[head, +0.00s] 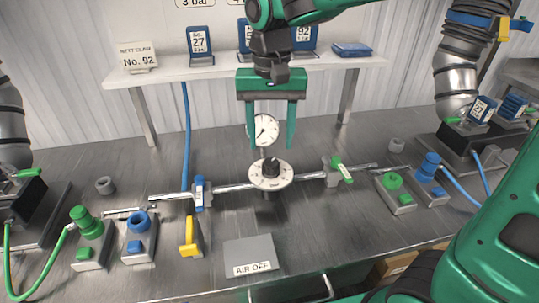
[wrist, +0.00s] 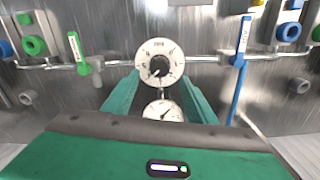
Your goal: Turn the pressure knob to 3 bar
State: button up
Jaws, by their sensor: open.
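The pressure knob (head: 271,167) is a black knob in the middle of a round white dial (head: 257,180) on the metal pipe. It also shows in the wrist view as a black knob (wrist: 158,67) on a white dial with a scale. A round white gauge (head: 263,130) with a dark needle stands just behind the dial; it shows below the dial in the wrist view (wrist: 162,111). My green gripper (head: 272,148) is open and points down above the dial. Its two fingers lie on either side of the gauge in the head view. Nothing is between them in their grip.
A blue-handled valve (head: 199,192) sits on the pipe left of the dial, a green-handled valve (head: 343,170) right of it. A grey plate (head: 249,254) marked AIR OFF lies in front. A shelf (head: 230,72) with several cards stands behind. A sign at the top reads 3 bar.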

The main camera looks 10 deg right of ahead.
aim_at(271, 161)
notch_tip(271, 161, down, 6)
jog(key=shift+r, duration=0.1)
dwell(0.4)
jog(key=c, duration=1.1)
